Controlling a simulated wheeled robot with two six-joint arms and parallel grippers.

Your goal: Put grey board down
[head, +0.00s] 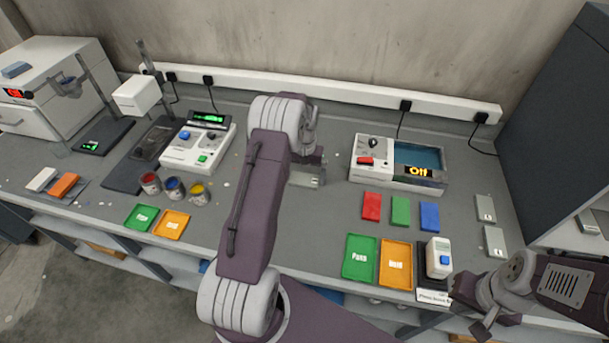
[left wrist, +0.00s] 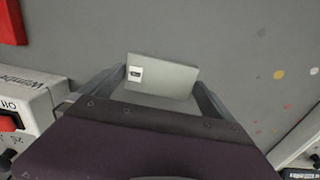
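A grey board (head: 308,179) with a small white label is at my left gripper (head: 309,168), over the middle of the bench. In the left wrist view the grey board (left wrist: 170,76) spans the space between the two fingers of my left gripper (left wrist: 162,88), with a finger against each end. Part of the board is hidden behind the gripper body. I cannot tell whether it touches the bench. Two more grey boards, one (head: 486,208) behind the other (head: 495,241), lie at the bench's right end. My right gripper (head: 484,325) is low at the right front, its opening unclear.
A white device reading "Off" (head: 372,172) stands right of the left gripper. Red (head: 371,207), green (head: 400,211) and blue (head: 430,216) boards lie before it. Green (head: 360,257) and orange (head: 395,264) trays are at the front. Paint cans (head: 174,188) stand left. Bench around the held board is bare.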

